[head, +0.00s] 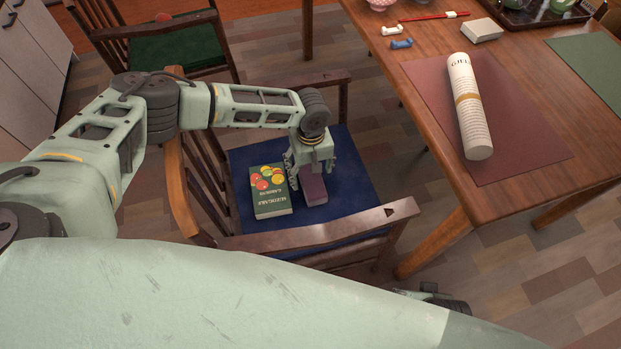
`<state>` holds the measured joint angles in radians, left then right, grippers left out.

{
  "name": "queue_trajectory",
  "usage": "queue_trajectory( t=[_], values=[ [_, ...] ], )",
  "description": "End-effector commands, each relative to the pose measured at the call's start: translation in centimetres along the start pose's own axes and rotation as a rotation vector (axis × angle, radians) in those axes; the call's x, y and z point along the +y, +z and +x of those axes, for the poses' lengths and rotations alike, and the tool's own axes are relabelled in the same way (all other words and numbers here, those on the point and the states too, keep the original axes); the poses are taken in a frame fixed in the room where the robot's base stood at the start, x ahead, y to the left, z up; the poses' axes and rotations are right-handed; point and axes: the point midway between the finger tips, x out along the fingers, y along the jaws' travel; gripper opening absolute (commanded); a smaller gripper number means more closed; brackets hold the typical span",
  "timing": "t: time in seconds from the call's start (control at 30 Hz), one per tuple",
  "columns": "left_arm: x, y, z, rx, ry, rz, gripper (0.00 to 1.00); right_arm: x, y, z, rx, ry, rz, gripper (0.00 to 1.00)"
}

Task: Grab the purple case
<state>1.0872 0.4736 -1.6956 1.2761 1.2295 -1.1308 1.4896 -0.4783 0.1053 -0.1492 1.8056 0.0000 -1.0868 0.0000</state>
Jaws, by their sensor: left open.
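The purple case (313,191) lies on the blue seat (352,172) of a wooden chair. My left gripper (311,176) is over the case from above, with its open fingers around the upper part of the case. The fingers and palm hide the far end of the case. I cannot tell whether the fingers touch it.
A green book or box with red and yellow fruit (269,191) lies just left of the case. Chair armrests (305,236) border the seat. The wooden table (482,204) at right holds a rolled paper (468,108) on a dark red mat (526,140).

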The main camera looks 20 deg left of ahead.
Motion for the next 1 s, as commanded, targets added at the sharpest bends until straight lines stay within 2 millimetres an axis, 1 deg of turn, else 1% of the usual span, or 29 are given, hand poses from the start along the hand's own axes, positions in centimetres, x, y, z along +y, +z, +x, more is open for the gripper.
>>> queue_trajectory(
  t=[0.03,0.2,0.33,0.53,1.0],
  values=[
    [-0.1,-0.1,0.9,0.001,0.0,0.0,0.7,0.0,-0.3,-0.5,0.006,0.001,0.001,0.56],
    [0.0,0.0,2.3,0.001,0.001,0.0,0.7,0.1,-1.1,-2.2,0.014,0.002,0.002,0.56],
    [-0.1,-0.1,2.6,0.001,0.001,0.0,0.7,0.2,-1.3,-2.7,0.016,0.003,0.003,0.56],
    [-0.1,-0.1,2.5,0.001,0.001,0.0,0.69,0.2,-1.3,-2.7,0.016,0.003,0.003,0.56],
    [-0.1,-0.1,2.5,0.001,0.001,0.0,0.28,0.1,-1.4,-2.7,0.018,0.002,0.003,0.56]
  ],
)
